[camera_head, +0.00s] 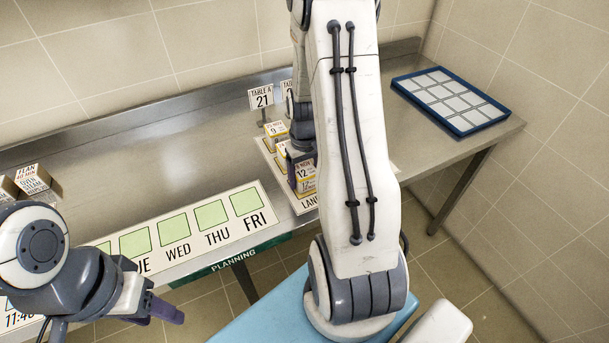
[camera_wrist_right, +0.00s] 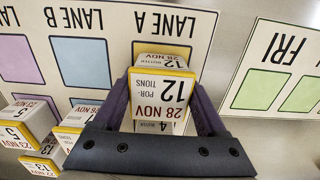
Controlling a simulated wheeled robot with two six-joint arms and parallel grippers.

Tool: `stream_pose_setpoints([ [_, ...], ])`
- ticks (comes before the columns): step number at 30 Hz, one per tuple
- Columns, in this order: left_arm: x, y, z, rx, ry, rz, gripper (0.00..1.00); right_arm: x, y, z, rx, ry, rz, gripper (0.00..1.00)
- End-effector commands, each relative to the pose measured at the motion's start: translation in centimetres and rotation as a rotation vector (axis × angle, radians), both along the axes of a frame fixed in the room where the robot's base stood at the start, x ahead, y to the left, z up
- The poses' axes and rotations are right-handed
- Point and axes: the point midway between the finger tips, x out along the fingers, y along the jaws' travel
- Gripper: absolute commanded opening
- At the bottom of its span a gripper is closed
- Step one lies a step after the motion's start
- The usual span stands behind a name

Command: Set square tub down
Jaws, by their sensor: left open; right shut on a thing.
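The square tub (camera_wrist_right: 160,88), white with a yellow edge and marked 28 NOV 12 PORTIONS, sits between the two fingers of my right gripper (camera_wrist_right: 162,95) in the right wrist view. The gripper is shut on it. The tub is over the LANE A strip of the lane card (camera_wrist_right: 105,22); I cannot tell whether its base touches anything. In the head view the tub (camera_head: 306,172) shows below my right gripper, partly hidden by my arm. My left gripper (camera_head: 155,305) is open and empty at the lower left, in front of the counter.
Several other dated tubs (camera_wrist_right: 31,120) stand at the lower left of the wrist view. Number signs (camera_head: 262,98) stand behind the lane card. A weekday planning mat (camera_head: 205,235) lies left of it. A blue tray (camera_head: 450,100) lies at the right. Boxes (camera_head: 32,178) stand far left.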

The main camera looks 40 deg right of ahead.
Motion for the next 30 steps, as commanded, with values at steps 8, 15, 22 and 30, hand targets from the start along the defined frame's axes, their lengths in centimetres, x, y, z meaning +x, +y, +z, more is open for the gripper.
stream_pose_setpoints([
  [8, 0.0, 0.0, -0.2, 0.000, 0.000, 0.000, 0.50, 0.0, 0.0, -0.3, 0.000, 0.001, 0.000, 1.00],
  [15, 0.0, 0.0, 0.1, 0.000, 0.000, 0.000, 0.50, 0.0, 0.0, 0.4, 0.000, -0.001, 0.000, 1.00],
  [22, 0.0, 0.0, 0.1, 0.000, 0.000, 0.000, 0.50, 0.2, -0.1, 4.5, -0.004, -0.006, 0.000, 1.00],
  [30, 0.0, 0.0, 0.2, 0.000, 0.000, 0.000, 0.50, 0.1, -0.1, 9.9, -0.002, -0.004, 0.000, 1.00],
])
